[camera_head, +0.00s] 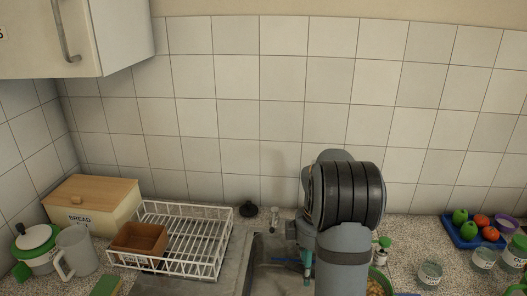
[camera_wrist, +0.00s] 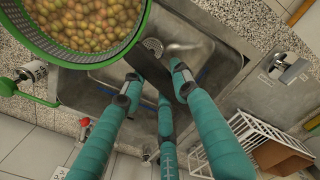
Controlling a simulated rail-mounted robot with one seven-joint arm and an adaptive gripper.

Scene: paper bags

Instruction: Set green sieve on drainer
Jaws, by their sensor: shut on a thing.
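The green sieve (camera_wrist: 134,40) fills the upper left of the wrist view, full of small round yellow-brown items. Part of it (camera_head: 388,281) shows to the right of my arm in the head view. My gripper (camera_wrist: 154,76) has teal fingers closed around a dark flat bar (camera_wrist: 150,66) that appears to be the sieve's handle, running from its rim. In the head view, my gripper (camera_head: 303,263) is over the sink, partly hidden by my arm. The drainer (camera_head: 208,242) is a white wire rack on the counter left of the sink; it also shows in the wrist view (camera_wrist: 242,126).
A brown box (camera_head: 139,240) occupies the drainer's left part; its right part is bare. The sink (camera_wrist: 215,62) lies below my gripper. The tap (camera_head: 274,214) is behind it. A bread box (camera_head: 92,204), jug (camera_head: 76,252), jars and a blue vegetable tray (camera_head: 468,238) stand around.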

